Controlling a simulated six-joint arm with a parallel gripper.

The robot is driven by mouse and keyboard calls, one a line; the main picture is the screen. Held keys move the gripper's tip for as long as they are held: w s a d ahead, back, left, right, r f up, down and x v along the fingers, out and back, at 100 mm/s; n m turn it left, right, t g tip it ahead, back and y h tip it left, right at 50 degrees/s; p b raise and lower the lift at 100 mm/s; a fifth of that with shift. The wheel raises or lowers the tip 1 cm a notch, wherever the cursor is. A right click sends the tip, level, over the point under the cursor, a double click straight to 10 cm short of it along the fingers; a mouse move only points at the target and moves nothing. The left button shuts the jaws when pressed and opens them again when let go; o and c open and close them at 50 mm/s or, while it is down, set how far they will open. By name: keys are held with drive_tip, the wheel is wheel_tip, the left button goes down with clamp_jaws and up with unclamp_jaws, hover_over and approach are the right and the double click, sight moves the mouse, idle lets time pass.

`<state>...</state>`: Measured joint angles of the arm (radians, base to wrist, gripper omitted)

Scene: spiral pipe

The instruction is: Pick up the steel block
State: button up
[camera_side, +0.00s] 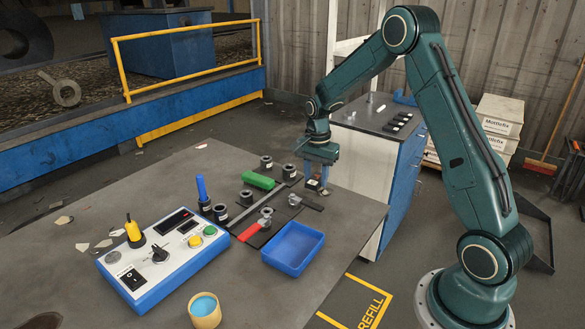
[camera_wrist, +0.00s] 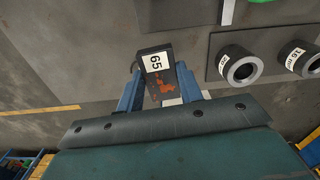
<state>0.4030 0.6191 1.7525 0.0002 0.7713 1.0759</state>
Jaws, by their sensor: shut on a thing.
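The steel block (camera_wrist: 155,63) shows in the wrist view as a dark block with a white label reading 65 and a rusty orange patch. It sits between the two blue fingers of my gripper (camera_wrist: 158,84), which is shut on it. In the side view my gripper (camera_side: 318,182) points down at the far right part of the grey table (camera_side: 330,240). The block is small and mostly hidden there by the fingers. I cannot tell whether it touches the table.
Dark labelled cylinders (camera_wrist: 242,66) stand to the right in the wrist view.

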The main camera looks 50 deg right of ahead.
sight(315, 179)
wheel_tip(315, 179, up, 18)
drive_tip(key=shift+f, duration=0.15)
idle(0.3)
idle(0.5)
drive_tip(key=a+f+n, duration=0.6)
drive_tip(key=a+n, duration=0.2)
drive_tip(key=a, duration=0.1)
drive_tip(key=s+a+f+n, duration=0.1)
drive_tip(key=a+f+n, duration=0.4)
drive_tip(key=a+n, duration=0.4)
drive_tip(key=shift+a+f, duration=0.3)
drive_tip(key=shift+f, duration=0.05)
drive_tip(key=w+d+r, duration=0.1)
drive_tip(key=w+r, duration=0.5)
drive_tip(key=w, duration=0.4)
drive_tip(key=w+d+r, duration=0.1)
drive_tip(key=w+r, duration=0.5)
drive_tip(key=w, duration=0.4)
drive_tip(key=shift+d, duration=0.25)
